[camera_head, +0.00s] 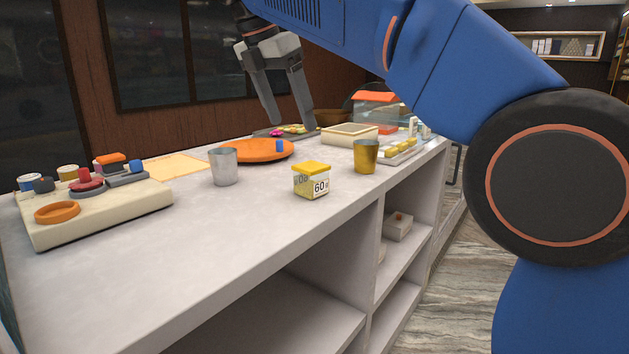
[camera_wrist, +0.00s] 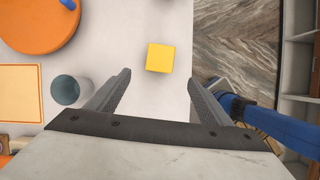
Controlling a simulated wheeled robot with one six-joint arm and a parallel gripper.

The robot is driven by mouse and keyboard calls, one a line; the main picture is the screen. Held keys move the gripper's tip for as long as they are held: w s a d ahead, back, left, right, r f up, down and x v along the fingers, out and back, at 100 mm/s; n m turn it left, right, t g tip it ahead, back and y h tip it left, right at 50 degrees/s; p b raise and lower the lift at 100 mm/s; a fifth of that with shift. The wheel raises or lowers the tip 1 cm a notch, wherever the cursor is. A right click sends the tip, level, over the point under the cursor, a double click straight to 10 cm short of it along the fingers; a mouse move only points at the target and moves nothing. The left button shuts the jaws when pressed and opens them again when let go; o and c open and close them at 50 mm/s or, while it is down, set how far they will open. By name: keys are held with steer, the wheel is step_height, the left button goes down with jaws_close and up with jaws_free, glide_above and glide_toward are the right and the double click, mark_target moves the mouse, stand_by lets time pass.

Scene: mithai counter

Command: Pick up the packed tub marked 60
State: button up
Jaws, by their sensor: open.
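The packed tub marked 60 (camera_head: 311,181) stands upright on the pale counter near its front edge. It is a small clear box with a yellow lid and a white label. In the wrist view its yellow lid (camera_wrist: 160,58) lies ahead of and between the finger lines, apart from them. My gripper (camera_head: 292,119) is open and empty, raised above the counter's back part in the head view. Its two fingers also show in the wrist view (camera_wrist: 160,95). Nothing hides the tub.
A steel tumbler (camera_head: 224,167) stands left of the tub and a brass tumbler (camera_head: 366,156) right of it. An orange plate (camera_head: 262,152) lies behind. A cream board with small items (camera_head: 100,217) is at left. Bare counter (camera_head: 190,255) lies in front; open shelves are below.

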mark_target(309, 166)
steer(key=x, duration=1)
steer(key=shift+x, duration=2.6)
steer(key=shift+w+d, duration=0.15)
steer(key=c, duration=1.1)
